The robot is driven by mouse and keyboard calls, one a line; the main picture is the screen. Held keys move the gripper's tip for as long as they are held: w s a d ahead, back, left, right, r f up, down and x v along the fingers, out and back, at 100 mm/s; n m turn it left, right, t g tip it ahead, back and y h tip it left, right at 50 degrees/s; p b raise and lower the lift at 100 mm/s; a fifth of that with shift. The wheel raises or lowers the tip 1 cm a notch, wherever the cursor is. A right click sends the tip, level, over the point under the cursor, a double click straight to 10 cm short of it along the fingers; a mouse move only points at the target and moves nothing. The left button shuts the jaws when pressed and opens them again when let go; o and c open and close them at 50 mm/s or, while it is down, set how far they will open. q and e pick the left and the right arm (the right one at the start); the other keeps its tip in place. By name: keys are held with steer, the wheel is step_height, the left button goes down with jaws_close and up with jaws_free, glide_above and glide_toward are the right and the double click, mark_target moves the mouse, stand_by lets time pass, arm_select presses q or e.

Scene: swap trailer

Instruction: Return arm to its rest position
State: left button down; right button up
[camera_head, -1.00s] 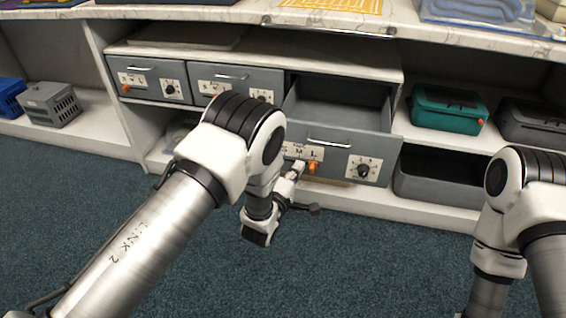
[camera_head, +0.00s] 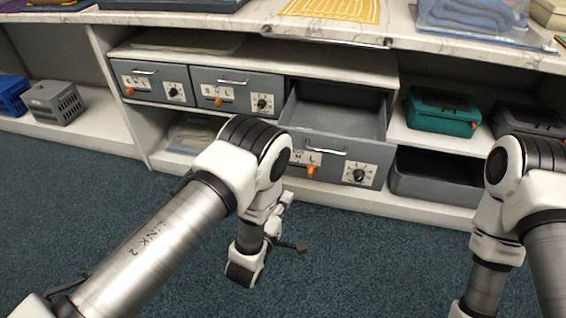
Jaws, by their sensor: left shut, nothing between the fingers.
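My left arm comes in from the left and bends down in front of the cabinet. Its gripper (camera_head: 286,199) is small and partly hidden behind my own arm links. It is shut and empty, in front of and below the open grey drawer (camera_head: 340,148), apart from its handle (camera_head: 325,150). The drawer is pulled out and its visible inside looks empty. My right arm (camera_head: 510,200) stands at the right edge; its gripper is out of view.
Two shut grey drawers (camera_head: 150,81) (camera_head: 237,90) are left of the open one. A teal box (camera_head: 442,112) sits on the right shelf above a dark bin (camera_head: 437,178). A grey basket (camera_head: 54,102) stands at left. A marble counter (camera_head: 400,22) runs above. The carpet (camera_head: 90,200) is clear.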

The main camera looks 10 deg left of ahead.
stand_by(0.4)
arm_select(q)
steer(key=s+a+f+m+g+y, duration=0.1)
steer(key=s+a+f+g+y, duration=0.2)
steer(key=a, duration=0.4)
steer(key=s+a+f+g+y, duration=0.1)
steer(key=s+a+f+g, duration=0.3)
steer(key=s+a+f, duration=0.15)
steer(key=s+a+f+m+g, duration=0.15)
steer(key=s+m+g, duration=0.4)
steer(key=s, duration=0.55)
steer(key=s+a+f+m+g, duration=0.1)
steer(key=s+f+m+g, duration=0.2)
steer(key=s+m+g, duration=0.55)
step_height(320, 180, up, 26)
steer(key=s+t+p, duration=0.3)
steer(key=p, duration=2.3)
steer(key=shift+d, duration=0.25)
